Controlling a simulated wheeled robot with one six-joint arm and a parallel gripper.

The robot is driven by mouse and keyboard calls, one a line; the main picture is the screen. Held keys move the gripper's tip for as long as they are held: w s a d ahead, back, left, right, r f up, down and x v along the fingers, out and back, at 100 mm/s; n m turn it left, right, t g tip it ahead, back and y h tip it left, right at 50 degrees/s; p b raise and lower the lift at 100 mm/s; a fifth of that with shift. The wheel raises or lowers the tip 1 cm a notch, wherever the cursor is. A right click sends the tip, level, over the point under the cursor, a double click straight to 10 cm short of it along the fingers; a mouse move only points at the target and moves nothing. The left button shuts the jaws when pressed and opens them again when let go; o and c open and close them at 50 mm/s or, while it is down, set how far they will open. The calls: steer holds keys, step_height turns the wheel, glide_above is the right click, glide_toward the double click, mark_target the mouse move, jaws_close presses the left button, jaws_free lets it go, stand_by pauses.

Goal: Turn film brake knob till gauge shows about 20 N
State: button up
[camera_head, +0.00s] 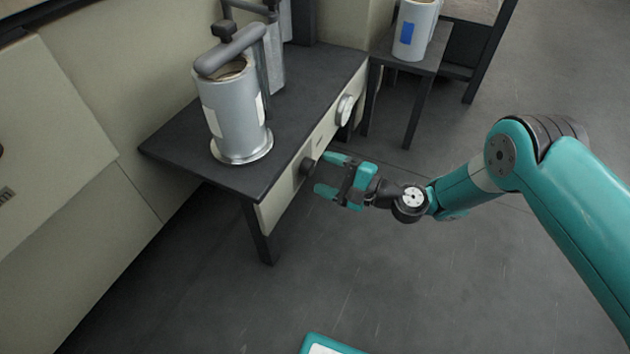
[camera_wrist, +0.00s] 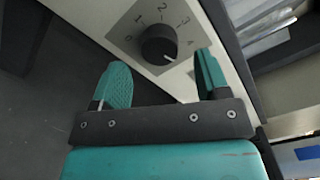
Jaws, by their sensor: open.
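The film brake knob (camera_head: 307,167) is a small dark round knob on the beige front panel below the dark tabletop. In the wrist view the knob (camera_wrist: 159,45) sits on a grey dial plate (camera_wrist: 140,22) with numbers around it, and its white pointer mark is toward the 4 side. My gripper (camera_head: 327,175) is open in front of the knob. In the wrist view its two teal fingers (camera_wrist: 160,78) are spread, one to each side below the knob, apart from it. The round white gauge (camera_head: 345,110) is on the same panel further right; its reading is too small to tell.
Another roll (camera_head: 413,30) with a blue label stands on a side table (camera_head: 432,58) at the back. The floor in front of the panel is clear.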

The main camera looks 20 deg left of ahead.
mark_target(313, 169)
steer(key=shift+a+f+b, duration=0.25)
steer(key=shift+b, duration=0.15)
steer(key=shift+w+a+r+b, duration=0.1)
steer(key=shift+a+r+b, duration=0.05)
steer(key=shift+a, duration=0.55)
steer(key=shift+a+r+b, duration=0.15)
steer(key=shift+a, duration=0.5)
steer(key=c, duration=0.9)
